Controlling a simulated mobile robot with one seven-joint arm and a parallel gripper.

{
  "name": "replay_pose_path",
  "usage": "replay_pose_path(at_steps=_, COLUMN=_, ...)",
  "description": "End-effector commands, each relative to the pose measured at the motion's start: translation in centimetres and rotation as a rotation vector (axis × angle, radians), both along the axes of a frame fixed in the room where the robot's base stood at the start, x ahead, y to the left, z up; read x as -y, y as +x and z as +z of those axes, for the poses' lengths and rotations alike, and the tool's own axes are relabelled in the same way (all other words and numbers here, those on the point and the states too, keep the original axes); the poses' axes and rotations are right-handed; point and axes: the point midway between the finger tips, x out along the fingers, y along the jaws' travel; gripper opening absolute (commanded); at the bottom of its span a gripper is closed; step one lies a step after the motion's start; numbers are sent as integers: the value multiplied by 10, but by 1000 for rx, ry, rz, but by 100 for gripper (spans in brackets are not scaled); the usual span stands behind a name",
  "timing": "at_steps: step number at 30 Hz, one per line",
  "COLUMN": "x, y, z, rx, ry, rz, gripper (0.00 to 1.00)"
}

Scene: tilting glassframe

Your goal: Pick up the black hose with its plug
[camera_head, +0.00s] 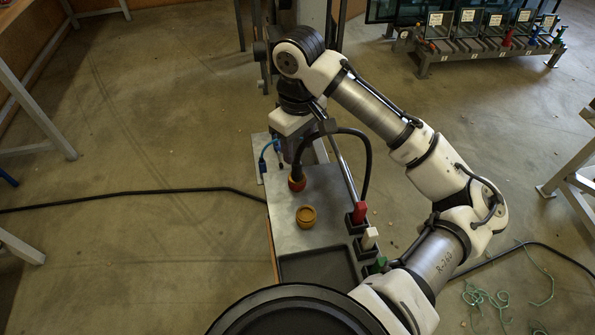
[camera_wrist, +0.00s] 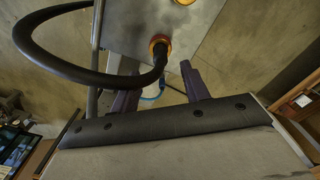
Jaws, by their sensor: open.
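The black hose (camera_head: 367,160) arches over the grey metal table and shows as a large loop at the left of the wrist view (camera_wrist: 62,68). Its plug end has an orange ring (camera_head: 297,183), also seen beyond my fingers in the wrist view (camera_wrist: 159,42). My gripper (camera_head: 296,160) is open, with its fingers pointing toward the plug end. In the wrist view, the two dark fingers (camera_wrist: 158,80) are spread apart and the plug lies just ahead of the gap. I cannot tell how far the plug is from the fingertips.
An orange round fitting (camera_head: 306,217) stands on the metal table (camera_head: 328,232) near the plug. Red (camera_head: 359,212), white (camera_head: 370,238) and green (camera_head: 378,264) items sit in holders along the table's right edge. A metal post rises near the hose. A blue cable (camera_head: 264,155) lies at left.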

Motion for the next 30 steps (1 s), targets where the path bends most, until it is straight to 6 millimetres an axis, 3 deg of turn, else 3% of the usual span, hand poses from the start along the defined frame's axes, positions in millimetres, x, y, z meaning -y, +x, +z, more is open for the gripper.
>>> replay_pose_path(at_steps=8, x=-1, y=0, z=-20, rx=0, ry=1, rz=0, gripper=46)
replay_pose_path(at_steps=18, x=-3, y=2, z=-63, rx=0, ry=3, rz=0, gripper=46)
replay_pose_path(at_steps=27, x=-3, y=2, z=-68, rx=1, ry=0, rz=0, gripper=46)
replay_pose_path(at_steps=30, x=-3, y=2, z=-68, rx=1, ry=0, rz=0, gripper=34)
